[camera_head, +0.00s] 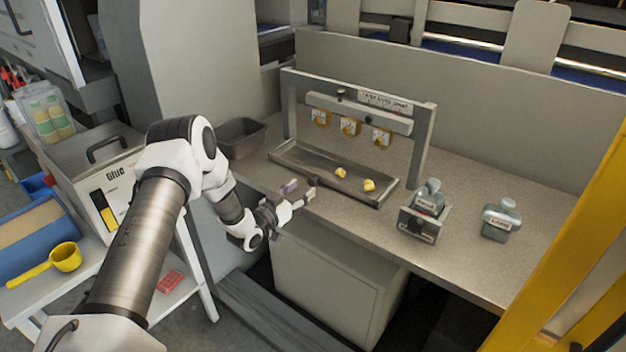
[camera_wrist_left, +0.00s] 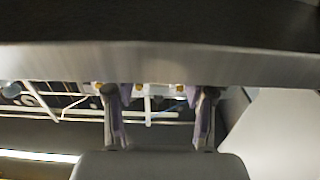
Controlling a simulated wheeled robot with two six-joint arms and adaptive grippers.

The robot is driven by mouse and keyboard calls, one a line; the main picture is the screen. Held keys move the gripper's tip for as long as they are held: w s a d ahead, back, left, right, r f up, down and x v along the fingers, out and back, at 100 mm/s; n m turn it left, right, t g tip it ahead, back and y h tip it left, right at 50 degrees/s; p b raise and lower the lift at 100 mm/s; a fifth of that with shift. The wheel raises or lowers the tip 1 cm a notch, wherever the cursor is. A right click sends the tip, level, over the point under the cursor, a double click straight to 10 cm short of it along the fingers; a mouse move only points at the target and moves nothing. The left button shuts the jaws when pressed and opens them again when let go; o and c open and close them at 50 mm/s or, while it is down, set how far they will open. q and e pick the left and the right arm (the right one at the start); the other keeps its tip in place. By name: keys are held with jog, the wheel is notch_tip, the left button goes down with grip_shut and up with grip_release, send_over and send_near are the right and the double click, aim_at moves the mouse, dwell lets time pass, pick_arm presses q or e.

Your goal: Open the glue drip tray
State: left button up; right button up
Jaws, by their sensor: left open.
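The glue drip tray (camera_head: 312,166) is a long, shallow dark metal tray on the bench under the glue nozzles, with two yellow lumps (camera_head: 369,185) in it. My left gripper (camera_head: 299,191) is open and empty, just in front of the tray's front side near the bench edge. I cannot tell whether its fingers touch the tray. In the left wrist view the two fingers (camera_wrist_left: 158,112) stand apart below a broad grey metal edge (camera_wrist_left: 160,62), which hides most of what lies beyond. My right gripper is not in view.
Two grey bottle-like containers, one in a holder (camera_head: 417,226) and one free (camera_head: 501,221), stand on the right. A grey cabinet (camera_head: 330,285) is below the bench.

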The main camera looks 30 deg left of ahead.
aim_at(310, 182)
pick_arm(q)
jog(key=w, duration=0.3)
jog(key=shift+w+d+r, duration=0.2)
jog(key=shift+w+r, duration=0.05)
jog(key=shift+w, duration=0.1)
jog(key=shift+w+f, duration=0.2)
jog(key=shift+w, duration=0.1)
jog(key=shift+r, duration=0.1)
grip_shut()
jog(key=s+p, duration=0.1)
jog(key=s, duration=0.2)
jog(key=s+p, duration=0.1)
jog(key=s, duration=0.1)
jog(key=s+p, duration=0.2)
jog(key=s, duration=0.1)
jog(key=shift+s+a+r, duration=0.1)
jog(key=shift+s+a, duration=0.25)
jog(key=shift+s, duration=0.2)
jog(key=shift+w, duration=0.1)
grip_release()
